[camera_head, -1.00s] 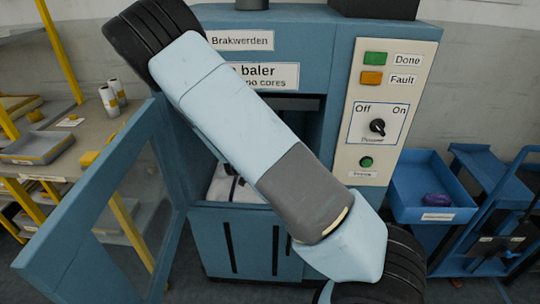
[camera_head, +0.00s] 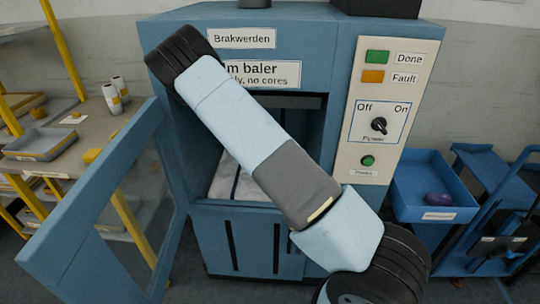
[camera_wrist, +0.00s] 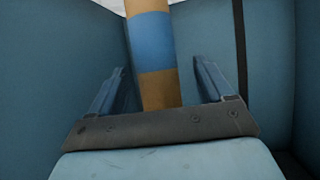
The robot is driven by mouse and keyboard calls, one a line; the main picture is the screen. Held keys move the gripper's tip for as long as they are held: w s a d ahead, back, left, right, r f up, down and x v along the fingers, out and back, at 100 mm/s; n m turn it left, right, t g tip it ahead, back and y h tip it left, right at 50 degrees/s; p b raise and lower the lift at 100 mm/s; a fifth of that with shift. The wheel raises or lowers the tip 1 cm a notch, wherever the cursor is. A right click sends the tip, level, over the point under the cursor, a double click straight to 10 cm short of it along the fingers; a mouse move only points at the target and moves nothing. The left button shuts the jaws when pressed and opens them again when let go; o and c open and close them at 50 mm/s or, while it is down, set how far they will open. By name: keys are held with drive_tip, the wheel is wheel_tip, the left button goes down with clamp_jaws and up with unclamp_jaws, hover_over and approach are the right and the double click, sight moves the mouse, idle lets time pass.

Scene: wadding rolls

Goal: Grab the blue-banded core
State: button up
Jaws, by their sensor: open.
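In the wrist view, a tan core with a blue band (camera_wrist: 152,42) stands up between the fingers of my gripper (camera_wrist: 159,88). The jaws are open, one finger on each side of the core, with a gap on both sides. The core's upper end runs out of the top of the picture, and its lower end is hidden behind the gripper's dark palm edge. In the head view, my arm crosses in front of the baler; the gripper and the core do not show there.
The blue baler (camera_head: 225,20) has its door (camera_head: 75,205) swung open at left. White material with a dark strap (camera_head: 228,180) lies in its opening. A control panel (camera_head: 385,125) is at right. Blue walls (camera_wrist: 90,60) stand close around the gripper. A blue tray (camera_head: 432,190) holds a purple item.

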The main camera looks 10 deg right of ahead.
drive_tip(key=x, duration=0.3)
drive_tip(key=shift+d+f, duration=0.1)
drive_tip(key=shift+d, duration=0.05)
drive_tip(key=shift+c, duration=0.3)
drive_tip(key=c, duration=1)
